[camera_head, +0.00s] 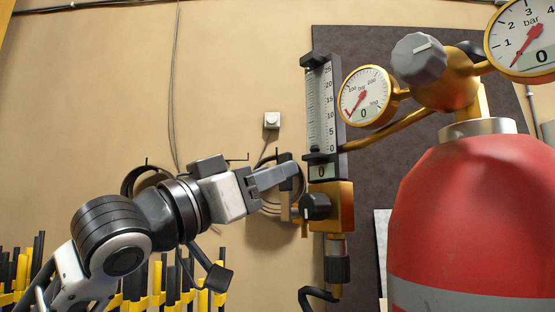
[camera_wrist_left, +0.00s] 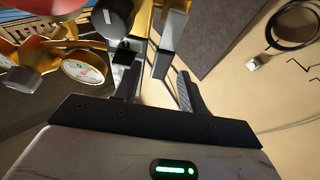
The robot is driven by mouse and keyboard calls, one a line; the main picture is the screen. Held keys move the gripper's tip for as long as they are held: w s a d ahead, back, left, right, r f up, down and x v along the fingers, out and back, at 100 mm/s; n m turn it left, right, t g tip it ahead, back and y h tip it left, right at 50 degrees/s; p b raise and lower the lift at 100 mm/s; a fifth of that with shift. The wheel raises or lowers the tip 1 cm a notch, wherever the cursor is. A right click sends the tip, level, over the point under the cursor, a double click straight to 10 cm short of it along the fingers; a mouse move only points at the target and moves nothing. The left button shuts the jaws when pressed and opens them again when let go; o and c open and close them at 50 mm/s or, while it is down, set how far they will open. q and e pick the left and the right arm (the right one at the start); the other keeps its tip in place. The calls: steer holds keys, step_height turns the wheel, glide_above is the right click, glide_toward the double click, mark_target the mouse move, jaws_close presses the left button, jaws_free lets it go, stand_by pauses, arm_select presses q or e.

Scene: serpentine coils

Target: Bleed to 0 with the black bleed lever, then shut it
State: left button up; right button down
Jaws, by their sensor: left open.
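A brass valve block (camera_head: 341,203) sits under a clear flow tube (camera_head: 320,108), with a black knob (camera_head: 316,206) on its front. The knob also shows in the wrist view (camera_wrist_left: 114,17). A short squared bar (camera_wrist_left: 170,42) stands out beside the block, near my fingers; I cannot tell for sure if it is the black bleed lever. My left gripper (camera_head: 283,181) is open, just left of the block; its two fingers (camera_wrist_left: 155,88) show in the wrist view with the bar's end near their gap. The display under the tube reads 0. My right gripper is not in view.
A red cylinder (camera_head: 465,215) stands at the right, with a grey regulator knob (camera_head: 418,58) and two dials, a small one (camera_head: 367,97) and a large one (camera_head: 520,40), both displaying 0. A coiled hose (camera_head: 147,180) hangs on the wall.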

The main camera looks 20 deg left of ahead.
arm_select(q)
steer(key=shift+x, duration=1.15)
jaws_close()
steer(key=shift+a, duration=0.1)
